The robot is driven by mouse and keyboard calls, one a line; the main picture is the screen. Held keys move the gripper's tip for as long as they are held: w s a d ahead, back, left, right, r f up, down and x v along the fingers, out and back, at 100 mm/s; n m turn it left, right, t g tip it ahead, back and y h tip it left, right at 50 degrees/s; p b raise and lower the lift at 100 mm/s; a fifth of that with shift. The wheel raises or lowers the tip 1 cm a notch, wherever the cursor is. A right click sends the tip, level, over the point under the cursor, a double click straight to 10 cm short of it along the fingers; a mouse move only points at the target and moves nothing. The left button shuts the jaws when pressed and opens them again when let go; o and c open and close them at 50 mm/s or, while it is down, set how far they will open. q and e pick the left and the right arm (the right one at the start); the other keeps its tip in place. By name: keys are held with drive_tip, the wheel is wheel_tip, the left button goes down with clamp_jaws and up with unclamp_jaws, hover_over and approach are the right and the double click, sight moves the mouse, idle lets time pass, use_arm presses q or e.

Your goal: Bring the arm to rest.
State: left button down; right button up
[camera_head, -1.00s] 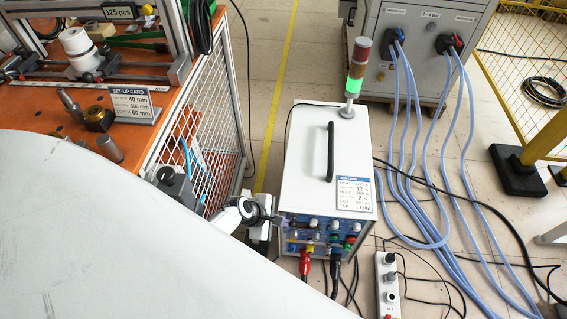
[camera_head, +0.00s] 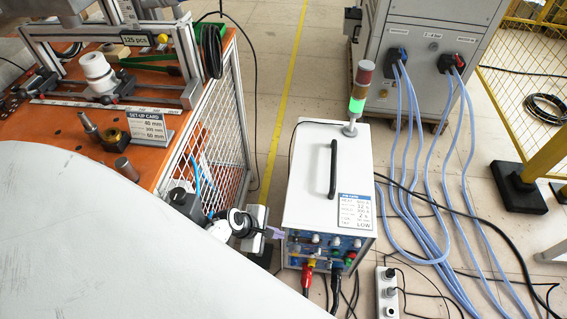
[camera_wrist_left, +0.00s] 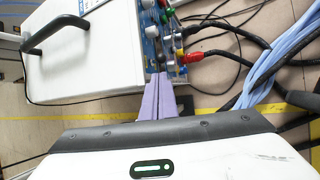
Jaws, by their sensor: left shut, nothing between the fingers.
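My left gripper (camera_head: 272,233) is at the left edge of the control panel of the white heater unit (camera_head: 311,185). In the left wrist view, its two purple fingers (camera_wrist_left: 158,90) are together and empty, with the tips close to the panel (camera_wrist_left: 160,45); I cannot tell whether they touch it. My left arm is mostly hidden behind a large pale part of my own body at the lower left. My right gripper is not in view.
An orange bench (camera_head: 60,125) with a set-up card (camera_head: 150,128) stands at the left. A signal tower (camera_head: 357,95) shows green on the unit. Blue hoses (camera_head: 398,150) run from a grey cabinet (camera_head: 432,60). A power strip (camera_head: 387,292) lies on the floor in front.

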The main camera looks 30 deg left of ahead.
use_arm(q)
drive_tip(key=shift+s+a+r, duration=0.35)
drive_tip(key=shift+s+r, duration=0.05)
drive_tip(key=shift+r, duration=0.1)
drive_tip(key=s+d+r+m+t, duration=0.1)
drive_tip(key=s+d+r+m, duration=0.4)
drive_tip(key=m, duration=0.7)
drive_tip(key=s+d+r+m+t, duration=0.1)
drive_tip(key=s+d+r+m, duration=0.4)
drive_tip(key=m, duration=0.7)
wheel_tip(320, 180, up, 4)
drive_tip(key=shift+s+f+t+y, duration=0.25)
drive_tip(key=shift+s+t+y, duration=0.15)
drive_tip(key=shift+s, duration=0.6)
